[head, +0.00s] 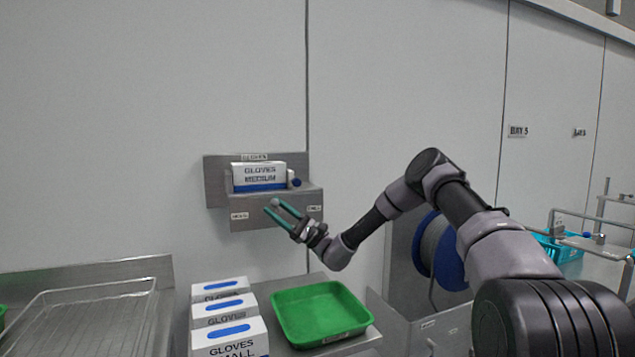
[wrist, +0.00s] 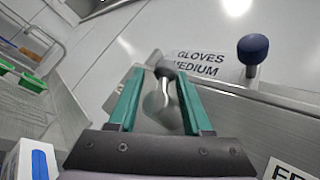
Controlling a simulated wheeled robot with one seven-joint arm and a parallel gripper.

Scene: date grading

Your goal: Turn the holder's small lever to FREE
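The steel holder (head: 217,182) is fixed to the wall and carries a white and blue GLOVES MEDIUM box (head: 259,174). My gripper (head: 276,207) is at the holder's front face. In the wrist view, its two green fingers (wrist: 160,100) are open, one on each side of the lever. Gaps show beside the knob; contact with the stem is unclear. A label beginning FR (wrist: 290,171) is at the lower right. The left label (head: 239,215) is too small to read surely.
A dark blue ball knob (wrist: 252,48) stands beside the glove box. Below are several glove boxes (head: 229,338), a green tray (head: 320,312) and a wire basket (head: 90,290). A blue reel (head: 440,250) is on the right. The wall above the holder is clear.

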